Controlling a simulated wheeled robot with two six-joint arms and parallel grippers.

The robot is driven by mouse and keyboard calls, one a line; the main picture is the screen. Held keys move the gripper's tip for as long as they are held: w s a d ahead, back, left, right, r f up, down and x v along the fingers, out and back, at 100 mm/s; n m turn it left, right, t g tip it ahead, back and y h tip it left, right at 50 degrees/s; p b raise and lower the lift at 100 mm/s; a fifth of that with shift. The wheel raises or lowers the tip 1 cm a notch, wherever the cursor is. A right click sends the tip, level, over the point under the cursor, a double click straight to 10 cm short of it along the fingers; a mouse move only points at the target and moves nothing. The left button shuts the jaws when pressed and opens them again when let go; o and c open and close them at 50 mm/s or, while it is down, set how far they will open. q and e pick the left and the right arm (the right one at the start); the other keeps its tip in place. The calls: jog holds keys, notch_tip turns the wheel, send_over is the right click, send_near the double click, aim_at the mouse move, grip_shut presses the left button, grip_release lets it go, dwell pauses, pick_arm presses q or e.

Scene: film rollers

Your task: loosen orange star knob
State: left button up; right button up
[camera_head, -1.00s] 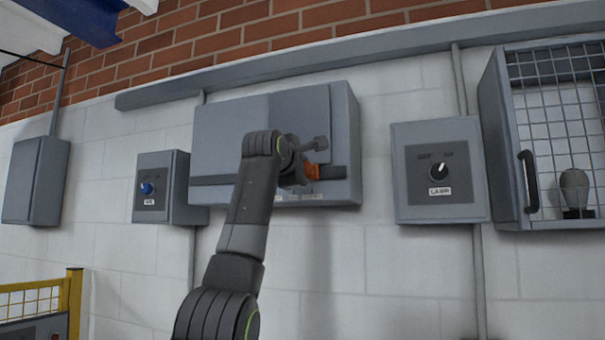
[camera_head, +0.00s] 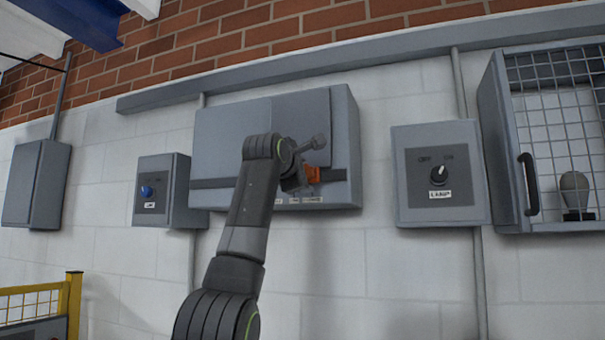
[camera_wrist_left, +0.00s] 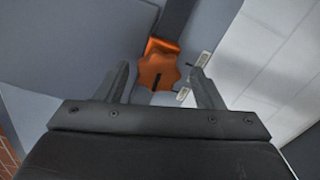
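The orange star knob (camera_wrist_left: 157,73) shows in the left wrist view, with a dark slot mark on its face and an orange block behind it. In the head view a part of the orange (camera_head: 313,174) shows beside my left gripper (camera_head: 300,178), on the dark strip across the grey wall box (camera_head: 230,140). My left gripper (camera_wrist_left: 162,82) is open, its two fingers apart on either side of the knob in the wrist view. I cannot tell whether the fingers reach the knob's depth; no contact shows. My right gripper is not in view.
A small box with a blue knob (camera_head: 147,191) hangs left of the grey box. A lamp switch box (camera_head: 438,205) and a mesh-front cabinet (camera_head: 500,150) hang to the right. A yellow railing (camera_head: 72,300) stands at the lower left.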

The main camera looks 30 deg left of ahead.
pick_arm(q)
jog(key=shift+s, duration=0.15)
jog(key=b+v, duration=0.9)
jog(key=v, duration=0.8)
jog(key=shift+s, duration=0.1)
